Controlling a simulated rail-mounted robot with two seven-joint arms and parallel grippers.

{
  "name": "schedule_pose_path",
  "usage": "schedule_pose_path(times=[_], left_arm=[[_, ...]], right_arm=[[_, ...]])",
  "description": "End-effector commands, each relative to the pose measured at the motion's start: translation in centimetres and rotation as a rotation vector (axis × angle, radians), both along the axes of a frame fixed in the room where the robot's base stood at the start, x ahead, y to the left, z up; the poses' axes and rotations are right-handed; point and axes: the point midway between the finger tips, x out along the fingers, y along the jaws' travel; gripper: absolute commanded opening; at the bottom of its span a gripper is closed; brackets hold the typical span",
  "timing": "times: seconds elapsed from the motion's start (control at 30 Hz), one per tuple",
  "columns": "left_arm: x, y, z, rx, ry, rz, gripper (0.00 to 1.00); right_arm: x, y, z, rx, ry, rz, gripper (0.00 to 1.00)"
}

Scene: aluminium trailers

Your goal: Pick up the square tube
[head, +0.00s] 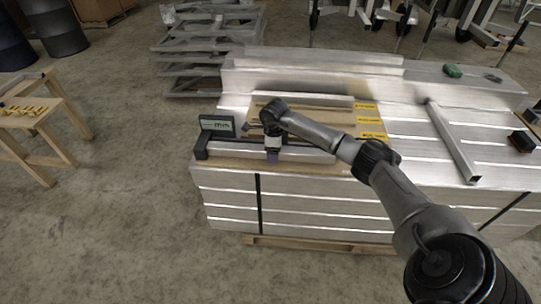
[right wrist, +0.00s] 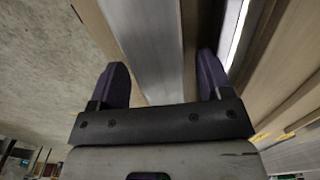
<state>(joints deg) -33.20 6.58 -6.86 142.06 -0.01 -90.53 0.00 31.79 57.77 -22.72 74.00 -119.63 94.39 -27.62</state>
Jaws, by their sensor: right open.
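A silver square tube (head: 312,154) lies along the front edge of a brown board on the aluminium stack in the head view. My right gripper (head: 272,156) points down over its left part. In the right wrist view my right gripper (right wrist: 160,72) is open, with one finger on each side of a pale metal tube (right wrist: 145,35). I cannot tell whether the fingers touch it. The gripper hides part of the tube in the head view. My left gripper is not in view.
A dark box with a green display (head: 217,125) stands at the tube's left end. Yellow labels (head: 370,121) mark the board (head: 345,130). Another long tube (head: 453,143) lies on the stack at right. A wooden table (head: 45,125) stands at left, with free floor between.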

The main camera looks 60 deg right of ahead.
Motion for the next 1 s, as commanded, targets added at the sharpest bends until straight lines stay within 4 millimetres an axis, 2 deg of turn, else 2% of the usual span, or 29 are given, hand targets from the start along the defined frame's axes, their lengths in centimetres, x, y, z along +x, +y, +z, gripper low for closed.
schedule_pose_path(times=[0.13,0.87,1.0], left_arm=[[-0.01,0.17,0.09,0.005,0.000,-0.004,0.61],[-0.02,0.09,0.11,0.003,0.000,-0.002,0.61],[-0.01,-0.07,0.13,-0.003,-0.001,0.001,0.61]], right_arm=[[0.02,-0.01,0.15,0.000,-0.001,0.000,0.71],[0.04,-0.01,0.17,0.000,-0.001,0.000,0.01],[0.08,-0.03,0.30,-0.001,-0.004,0.000,0.00]])
